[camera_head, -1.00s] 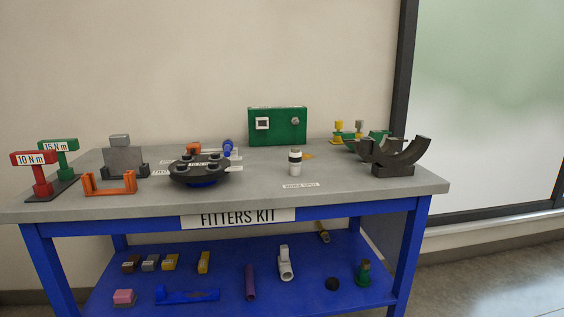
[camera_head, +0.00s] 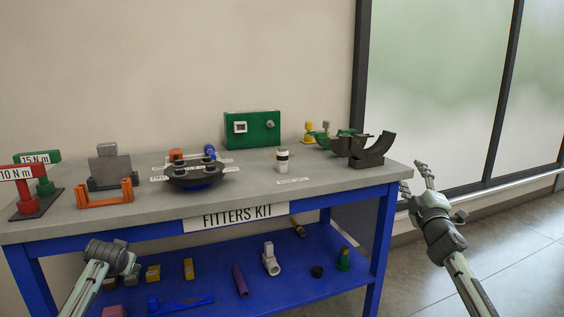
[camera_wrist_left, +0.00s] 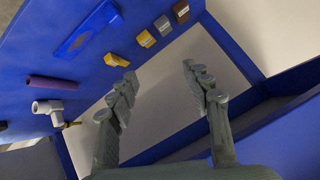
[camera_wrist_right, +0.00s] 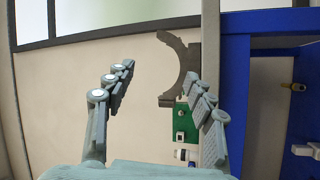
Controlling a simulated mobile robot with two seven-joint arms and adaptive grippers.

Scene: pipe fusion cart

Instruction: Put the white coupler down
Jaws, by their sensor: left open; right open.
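My left gripper is open and empty in the left wrist view (camera_wrist_left: 160,85), in front of the lower shelf. In the head view only part of my left arm shows at the bottom left, and its fingers are hard to make out.
The tabletop (camera_head: 240,200) carries a dark round stand (camera_head: 196,180), a green box (camera_head: 252,129), a dark curved cradle (camera_head: 372,150), an orange bracket (camera_head: 105,194) and torque-labelled tools at left. The lower blue shelf (camera_head: 210,270) holds several small parts. The table's front right is clear.

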